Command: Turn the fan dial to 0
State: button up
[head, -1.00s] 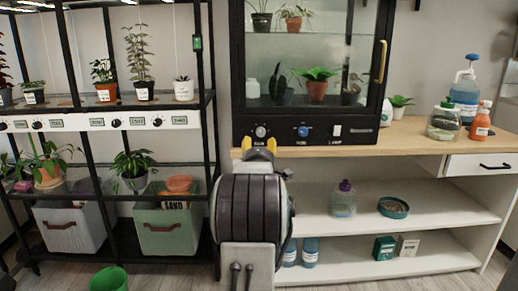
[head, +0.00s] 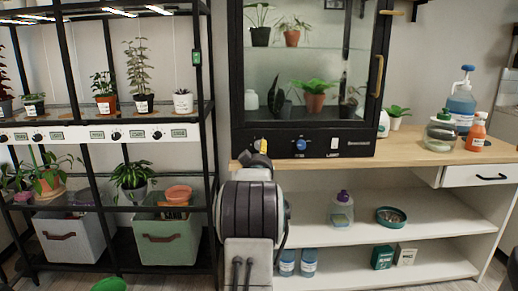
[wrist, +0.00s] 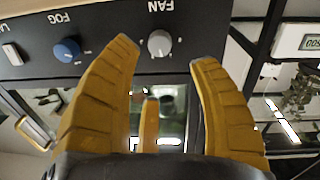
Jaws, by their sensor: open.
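The fan dial (wrist: 160,43) is a pale grey round knob beside the upside-down word FAN on the black front panel (wrist: 110,30) in the wrist view. In the head view my gripper hides it. My gripper (wrist: 165,54) has its yellow fingers spread and empty. In the wrist view the dial shows between the fingertips, with no contact visible. In the head view the gripper (head: 262,147) is in front of the left part of the panel. The dial's setting is too small to read.
The blue fog dial (wrist: 67,50) and a white light switch (wrist: 12,54) sit beside the fan dial; the blue dial also shows in the head view (head: 300,145). The glass plant cabinet (head: 310,80) stands on a wooden counter (head: 410,148). A plant rack (head: 213,150) is on the left.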

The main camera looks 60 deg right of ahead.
aim_at(259, 146)
jog(key=w+d+m, duration=0.3)
jog(key=d+m, duration=0.3)
jog(key=m, duration=0.5)
jog(key=shift+w+d+m, duration=0.2)
jog(key=shift+w+m, duration=0.05)
jog(key=shift+m, duration=0.15)
dwell(0.3)
jog(key=shift+o, duration=0.3)
jog(key=shift+f, duration=0.1)
grip_shut()
dwell(0.4)
